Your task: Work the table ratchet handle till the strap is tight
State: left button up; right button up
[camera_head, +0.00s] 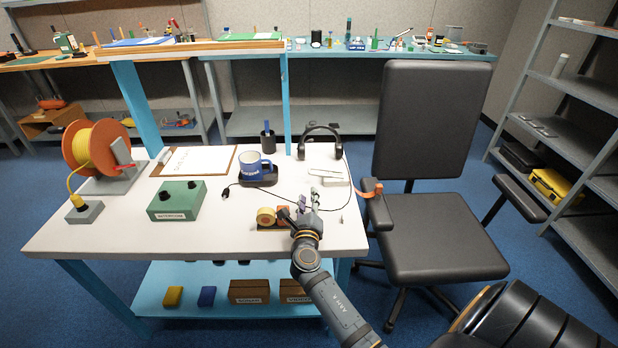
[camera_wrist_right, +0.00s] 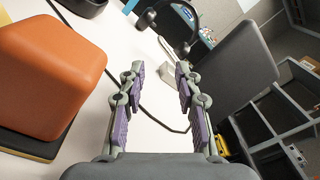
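On the table's right front, a small unit (camera_head: 270,226) has a yellow roll (camera_head: 265,217) and an orange block (camera_head: 283,211) on a brown base. The orange block (camera_wrist_right: 45,70) also shows large at the left of the right wrist view, beside the fingers. An orange piece (camera_head: 371,188) sits at the table's right edge. I cannot tell which part is the ratchet handle or how tight any strap is. My right gripper (camera_head: 308,206) is beside the unit. Its fingers (camera_wrist_right: 157,76) are apart with nothing between them. My left gripper is not in view.
A dark cable (camera_wrist_right: 155,115) crosses the table. A green box (camera_head: 177,202) and an orange reel (camera_head: 95,145) are left. A chair (camera_head: 430,165) stands close right.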

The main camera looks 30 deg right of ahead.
jog(key=b+x, duration=0.1)
jog(key=x, duration=1)
jog(key=shift+w+d, duration=0.25)
jog(key=shift+w, duration=0.05)
grip_shut()
